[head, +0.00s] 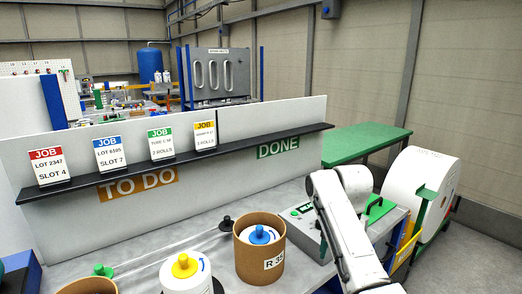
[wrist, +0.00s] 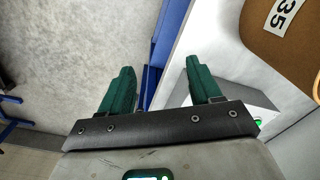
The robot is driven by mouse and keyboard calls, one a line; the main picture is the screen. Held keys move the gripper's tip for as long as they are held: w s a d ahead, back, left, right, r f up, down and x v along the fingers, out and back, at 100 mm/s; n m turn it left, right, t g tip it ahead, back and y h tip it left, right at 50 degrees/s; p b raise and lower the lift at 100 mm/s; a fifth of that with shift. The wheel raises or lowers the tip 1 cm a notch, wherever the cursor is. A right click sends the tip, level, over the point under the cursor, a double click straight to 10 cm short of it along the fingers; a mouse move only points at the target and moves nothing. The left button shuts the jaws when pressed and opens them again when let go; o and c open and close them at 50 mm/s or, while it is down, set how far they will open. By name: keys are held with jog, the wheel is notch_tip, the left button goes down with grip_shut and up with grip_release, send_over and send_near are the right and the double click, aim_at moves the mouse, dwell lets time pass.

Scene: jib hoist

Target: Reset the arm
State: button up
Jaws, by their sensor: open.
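My gripper (wrist: 160,80) shows in the wrist view with its two green fingers apart and nothing between them. Behind the fingers are the grey floor, a blue upright post and a pale bench edge. My white arm (head: 345,235) reaches across the lower right of the head view, in front of the bench.
A brown drum (head: 259,262) labelled R 35 with a blue-knobbed lid stands on the grey bench; it also fills the wrist view's upper right (wrist: 290,65). A yellow-knobbed white roll (head: 184,276) is beside it. A green-buttoned machine (head: 305,222) and large white roll (head: 408,190) are right.

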jog(key=s+d+f+n, duration=0.3)
jog(key=s+f, duration=1.7)
jog(key=s+d+n, duration=0.1)
jog(key=s+d, duration=0.1)
jog(key=s, duration=1.1)
jog(key=s+d, duration=0.3)
jog(key=s, duration=1)
jog(key=shift+s+r+n+t, duration=0.3)
jog(key=shift+s+n+t, duration=0.1)
jog(key=shift+c, duration=0.3)
